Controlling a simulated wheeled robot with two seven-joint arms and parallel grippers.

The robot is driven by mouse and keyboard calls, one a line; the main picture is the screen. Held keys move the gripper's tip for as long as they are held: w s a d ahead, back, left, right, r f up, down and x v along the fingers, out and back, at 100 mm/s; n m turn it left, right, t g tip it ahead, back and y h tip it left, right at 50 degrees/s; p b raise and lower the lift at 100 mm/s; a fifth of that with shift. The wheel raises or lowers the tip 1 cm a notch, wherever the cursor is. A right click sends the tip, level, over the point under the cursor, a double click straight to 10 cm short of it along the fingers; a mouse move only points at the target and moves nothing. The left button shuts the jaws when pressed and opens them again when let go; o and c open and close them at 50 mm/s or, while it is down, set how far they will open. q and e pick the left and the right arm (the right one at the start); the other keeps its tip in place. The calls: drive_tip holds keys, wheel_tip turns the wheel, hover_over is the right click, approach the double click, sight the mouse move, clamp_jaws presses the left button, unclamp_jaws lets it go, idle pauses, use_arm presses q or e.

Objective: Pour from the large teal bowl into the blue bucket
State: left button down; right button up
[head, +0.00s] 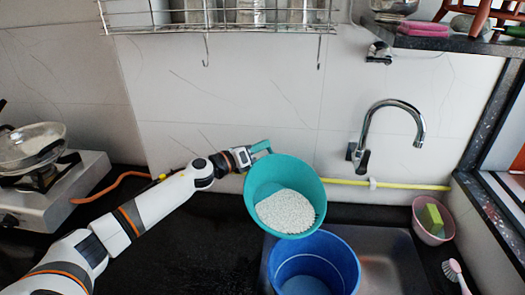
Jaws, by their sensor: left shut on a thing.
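The large teal bowl (258,178) is tilted toward me and holds a heap of white grains (287,211). My left gripper (262,149) is shut on the bowl at its upper left rim. The bowl is held above and slightly left of the blue bucket (352,267), and its lower edge comes close to the bucket's far rim in the picture. The bucket stands upright in the sink. Its visible inside is blue, and I see no grains in it. My right gripper is not in view.
A chrome faucet (420,122) rises behind the sink (398,262). A pink basin (421,232) with a green sponge stands at right, near a brush (455,272). A stove (50,190) with a pan is at left. A wire rack (215,20) hangs above. The dark counter between is mostly clear.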

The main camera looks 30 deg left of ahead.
use_arm(q)
drive_tip(key=w+a+f+n+b, duration=0.1)
drive_tip(key=a+f+n+b, duration=0.2)
drive_tip(key=f+n+b, duration=0.2)
drive_tip(key=shift+w+a+f+b, duration=0.15)
drive_tip(key=shift+a+f+b, duration=0.2)
drive_tip(key=shift+f, duration=0.45)
drive_tip(key=shift+d, duration=0.1)
drive_tip(key=shift+n, duration=0.8)
wheel_tip(320, 180, up, 5)
drive_tip(key=p, duration=0.5)
